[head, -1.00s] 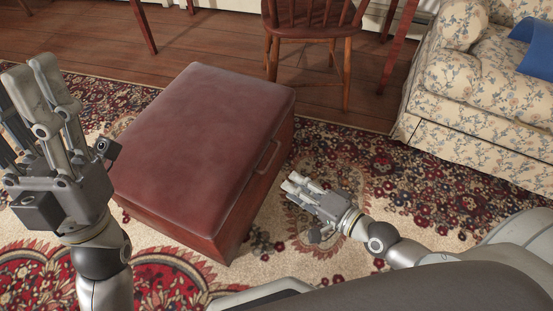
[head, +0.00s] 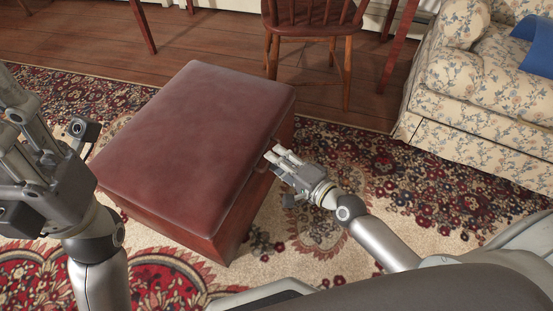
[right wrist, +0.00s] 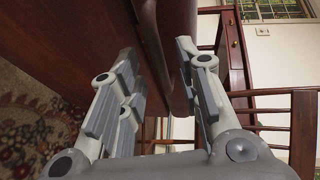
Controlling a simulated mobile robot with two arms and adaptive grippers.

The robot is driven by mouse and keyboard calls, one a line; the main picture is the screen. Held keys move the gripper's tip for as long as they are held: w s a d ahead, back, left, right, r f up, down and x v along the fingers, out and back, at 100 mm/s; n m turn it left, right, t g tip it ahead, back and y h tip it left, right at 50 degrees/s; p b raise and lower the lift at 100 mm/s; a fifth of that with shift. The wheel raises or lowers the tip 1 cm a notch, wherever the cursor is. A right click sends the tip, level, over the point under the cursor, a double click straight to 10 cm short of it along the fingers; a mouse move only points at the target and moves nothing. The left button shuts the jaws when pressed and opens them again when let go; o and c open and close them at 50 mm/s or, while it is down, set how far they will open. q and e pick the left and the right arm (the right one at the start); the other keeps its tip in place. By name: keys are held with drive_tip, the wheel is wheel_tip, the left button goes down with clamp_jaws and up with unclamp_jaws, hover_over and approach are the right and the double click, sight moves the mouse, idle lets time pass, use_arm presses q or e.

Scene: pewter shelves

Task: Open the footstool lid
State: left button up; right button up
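The footstool (head: 195,150) is a box with a dark red padded leather lid, standing on the patterned rug. The lid lies flat and closed. A handle on its right side is mostly hidden behind my right gripper (head: 272,157) in the head view. In the right wrist view that gripper (right wrist: 158,55) has its fingers apart, with the dark red lid edge or handle (right wrist: 152,42) between the tips. I cannot tell whether they touch it. My left gripper (head: 12,95) is left of the footstool, partly cut off by the picture edge, so its opening is unclear.
A wooden chair (head: 312,35) stands behind the footstool. A floral armchair (head: 490,90) with a blue item (head: 535,45) is at the right. The rug (head: 400,190) between footstool and armchair is clear.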

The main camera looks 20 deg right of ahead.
drive_tip(key=shift+w+a+f, duration=0.1)
drive_tip(key=shift+w+a, duration=0.2)
drive_tip(key=shift+w, duration=0.25)
clamp_jaws()
